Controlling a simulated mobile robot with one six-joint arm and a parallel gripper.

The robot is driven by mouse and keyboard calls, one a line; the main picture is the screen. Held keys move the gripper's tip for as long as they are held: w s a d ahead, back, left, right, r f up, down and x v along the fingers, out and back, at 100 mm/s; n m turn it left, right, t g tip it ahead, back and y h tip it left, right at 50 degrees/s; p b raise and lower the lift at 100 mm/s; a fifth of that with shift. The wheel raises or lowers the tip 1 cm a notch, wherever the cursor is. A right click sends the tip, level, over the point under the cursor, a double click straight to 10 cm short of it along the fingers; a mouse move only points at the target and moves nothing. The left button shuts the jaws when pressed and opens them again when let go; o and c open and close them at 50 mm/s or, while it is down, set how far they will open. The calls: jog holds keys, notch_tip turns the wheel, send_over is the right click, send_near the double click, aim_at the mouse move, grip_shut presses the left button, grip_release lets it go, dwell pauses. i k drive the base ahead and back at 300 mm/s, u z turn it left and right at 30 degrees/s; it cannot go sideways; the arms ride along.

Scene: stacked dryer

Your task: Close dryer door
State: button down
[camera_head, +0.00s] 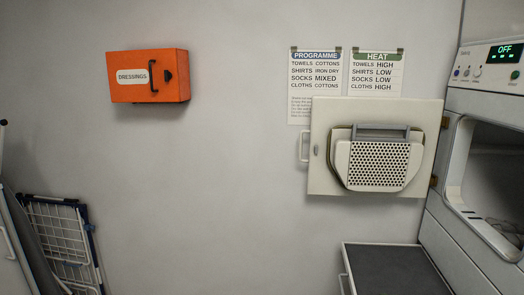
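The dryer (432,222) stands at the right edge of the head view, its front facing left. Its door (425,150) is wide open and swung out to the left of the opening, held by hinges on the dryer's near-wall side. A perforated lint cover (375,165) is on the door's inner face. A white handle (303,146) sticks out at the door's left edge. The drum opening (495,165) is uncovered and dark inside. My gripper is not in view.
The control panel (490,65) reads OFF. Below the door is a dark-topped open panel or surface (395,270). An orange dressings box (148,76) and paper signs (376,72) are on the wall. A folded rack (65,240) leans at the lower left.

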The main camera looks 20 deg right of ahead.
aim_at(338, 166)
jog(key=u, duration=0.6)
jog(key=k, duration=1.45)
jog(key=z, duration=0.25)
jog(key=i, duration=1.45)
jog(key=u, duration=0.9)
jog(key=i, duration=0.65)
jog(key=u, duration=0.2)
